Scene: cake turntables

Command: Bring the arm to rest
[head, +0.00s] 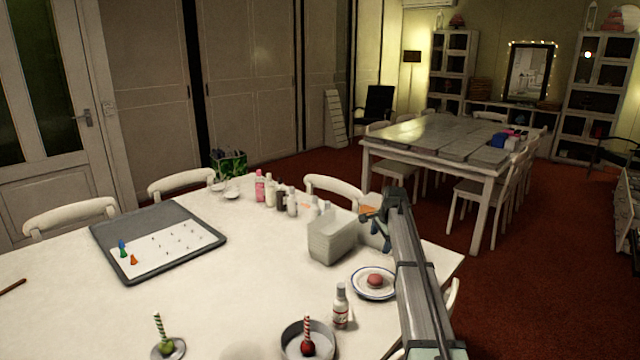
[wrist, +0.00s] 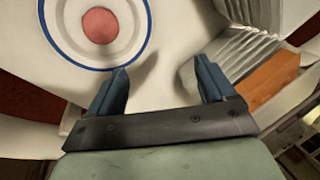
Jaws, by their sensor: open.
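My gripper (wrist: 160,80) is open in the wrist view, with two blue fingers well apart and nothing between them. In the head view my gripper (head: 372,214) is at the end of my outstretched arm, above the right part of the white table (head: 255,292). A blue-rimmed white plate (head: 373,283) with a round red item (head: 375,281) stands nearer than the gripper. In the wrist view this plate (wrist: 138,42) lies beyond the left finger. A stack of white containers (head: 333,238) is just left of the gripper in the head view.
Several bottles (head: 270,194) line the table's far side. A white bottle (head: 341,308) and a round pan (head: 306,343) holding a red item with a striped stick are in front. A dark tray (head: 158,240) lies left. An orange item (wrist: 268,78) is beside the stack. The table's middle is mostly clear.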

